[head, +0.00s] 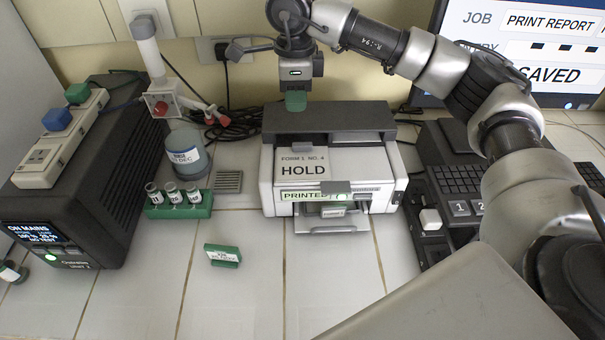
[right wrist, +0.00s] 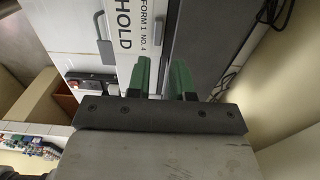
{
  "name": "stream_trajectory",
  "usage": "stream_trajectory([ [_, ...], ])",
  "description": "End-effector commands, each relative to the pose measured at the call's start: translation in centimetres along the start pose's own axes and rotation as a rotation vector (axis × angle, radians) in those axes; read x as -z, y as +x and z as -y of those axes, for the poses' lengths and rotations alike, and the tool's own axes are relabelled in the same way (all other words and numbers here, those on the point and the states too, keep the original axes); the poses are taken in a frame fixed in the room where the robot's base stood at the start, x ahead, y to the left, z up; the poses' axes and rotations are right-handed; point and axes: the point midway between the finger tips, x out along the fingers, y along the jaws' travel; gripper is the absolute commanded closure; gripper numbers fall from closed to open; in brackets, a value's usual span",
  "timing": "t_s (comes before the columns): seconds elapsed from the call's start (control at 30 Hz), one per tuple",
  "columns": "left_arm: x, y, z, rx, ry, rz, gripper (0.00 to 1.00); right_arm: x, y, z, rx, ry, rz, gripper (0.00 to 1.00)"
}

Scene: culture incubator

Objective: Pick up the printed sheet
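A white sheet marked "FORM 1 NO. 4 HOLD" (head: 303,167) lies flat on top of the white and grey printer (head: 268,195). The sheet also shows in the right wrist view (right wrist: 124,32). A strip reading "PRINTED" (head: 302,195) is at the printer's front, above its output tray (head: 328,230); a small pale piece with green shows in the slot, too small to read. My right gripper (head: 296,102) hangs above the printer's dark back part, behind the sheet. In the right wrist view its green fingers (right wrist: 162,80) are apart with nothing between them. My left gripper is out of view.
A green rack of vials (head: 178,211) and a blue-labelled jar (head: 187,152) stand left of the printer. A small green sign (head: 222,256) stands on the tiles. A dark keypad (head: 455,180) is at right. The front tiles are mostly clear.

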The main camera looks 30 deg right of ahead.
Motion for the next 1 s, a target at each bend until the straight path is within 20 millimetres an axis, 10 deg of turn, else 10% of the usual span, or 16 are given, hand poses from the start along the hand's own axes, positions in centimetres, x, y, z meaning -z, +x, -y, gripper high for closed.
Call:
stream_trajectory([
  [1.0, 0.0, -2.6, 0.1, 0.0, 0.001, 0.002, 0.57, 0.1, 11.3, -0.2, -0.001, 0.001, 0.0, 0.79],
])
